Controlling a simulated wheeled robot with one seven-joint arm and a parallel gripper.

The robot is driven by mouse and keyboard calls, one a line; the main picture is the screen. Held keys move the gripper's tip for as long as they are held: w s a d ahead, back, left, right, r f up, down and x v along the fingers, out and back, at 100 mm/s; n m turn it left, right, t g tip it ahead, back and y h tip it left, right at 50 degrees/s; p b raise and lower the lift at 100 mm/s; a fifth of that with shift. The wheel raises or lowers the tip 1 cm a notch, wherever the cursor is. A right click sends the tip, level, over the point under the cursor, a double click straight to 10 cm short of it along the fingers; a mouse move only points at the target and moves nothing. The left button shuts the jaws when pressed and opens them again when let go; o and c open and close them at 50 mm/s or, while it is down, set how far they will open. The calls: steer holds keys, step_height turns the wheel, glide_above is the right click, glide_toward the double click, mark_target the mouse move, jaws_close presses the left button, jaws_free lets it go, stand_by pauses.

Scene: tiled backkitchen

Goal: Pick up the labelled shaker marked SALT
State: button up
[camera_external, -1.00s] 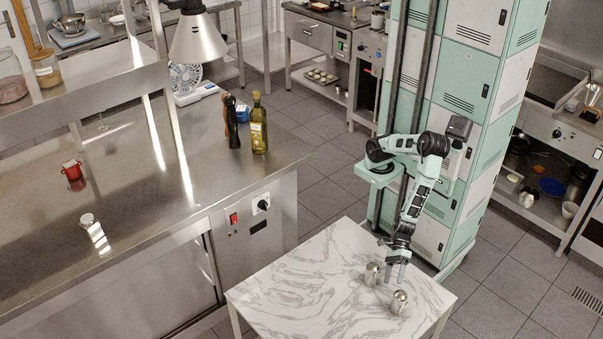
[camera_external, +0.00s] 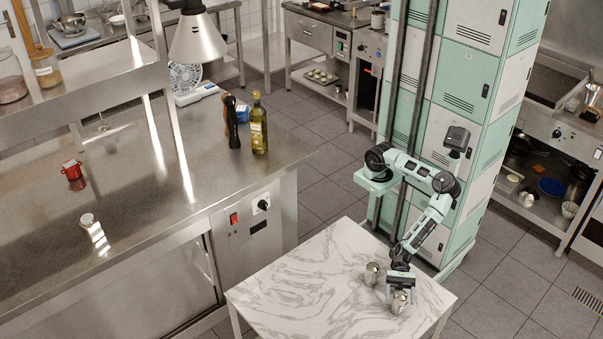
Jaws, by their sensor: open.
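Two small metal shakers stand upright on the marble-topped table. One shaker (camera_external: 372,274) is further back and to the left, and the other shaker (camera_external: 398,305) is nearer the front right. I cannot read a label on either, so I cannot tell which is marked SALT. My gripper (camera_external: 400,291) points down over the front-right shaker with its fingers open. The fingers hide the upper part of that shaker, and I cannot tell whether they touch it. The back-left shaker is just left of my gripper, apart from it.
The marble table (camera_external: 300,278) is clear on its left and middle.

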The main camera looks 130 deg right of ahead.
mark_target(399, 302)
steer(key=shift+x, duration=1.3)
steer(key=c, duration=1.2)
